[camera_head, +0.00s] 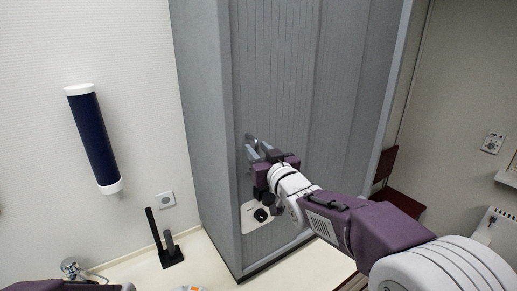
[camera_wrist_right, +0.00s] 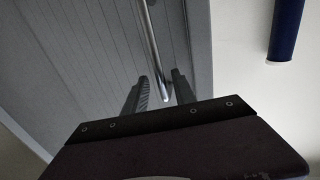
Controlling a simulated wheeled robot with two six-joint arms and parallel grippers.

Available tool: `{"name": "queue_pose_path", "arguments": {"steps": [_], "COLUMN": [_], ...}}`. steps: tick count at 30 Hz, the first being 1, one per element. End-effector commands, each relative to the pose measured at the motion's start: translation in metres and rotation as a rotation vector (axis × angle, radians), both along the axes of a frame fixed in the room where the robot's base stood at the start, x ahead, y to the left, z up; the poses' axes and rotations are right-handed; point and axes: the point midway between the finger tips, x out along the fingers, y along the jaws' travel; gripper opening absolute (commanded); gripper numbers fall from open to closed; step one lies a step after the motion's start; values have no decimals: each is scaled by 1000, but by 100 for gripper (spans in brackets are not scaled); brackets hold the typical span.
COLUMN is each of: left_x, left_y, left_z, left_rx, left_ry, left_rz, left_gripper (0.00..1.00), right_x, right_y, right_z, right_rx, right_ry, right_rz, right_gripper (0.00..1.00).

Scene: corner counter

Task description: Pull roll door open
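The roll door (camera_head: 300,80) is a tall grey panel with vertical slats on the front of a grey cabinet. It looks closed. A slim metal handle (camera_wrist_right: 151,45) stands out from the slats in the right wrist view; in the head view, the gripper partly hides it. My right gripper (camera_head: 256,150) is at the handle, low on the door's left side. In the right wrist view its fingers (camera_wrist_right: 161,92) are apart, one on each side of the handle's end, with gaps visible.
A dark blue cylinder (camera_head: 93,140) with white ends is on the wall at left. A black stand (camera_head: 168,250) is on the pale counter (camera_head: 130,268) beside the cabinet. A dark red piece (camera_head: 404,203) is to the right of the cabinet.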

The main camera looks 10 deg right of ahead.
Motion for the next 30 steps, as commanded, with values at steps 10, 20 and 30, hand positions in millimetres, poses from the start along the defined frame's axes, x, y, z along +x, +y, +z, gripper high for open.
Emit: {"name": "queue_pose_path", "arguments": {"steps": [10,20,30], "left_x": [0,0,0], "left_y": [0,0,0], "left_z": [0,0,0], "left_rx": [0,0,0], "left_ry": [0,0,0], "left_rz": [0,0,0], "left_gripper": [63,63,63], "right_x": [0,0,-1], "right_y": [0,0,0], "right_z": [-1,-1,-2], "right_rx": [0,-1,-1], "right_ry": [1,3,4], "right_rz": [1,0,0], "right_gripper": [0,0,0]}}
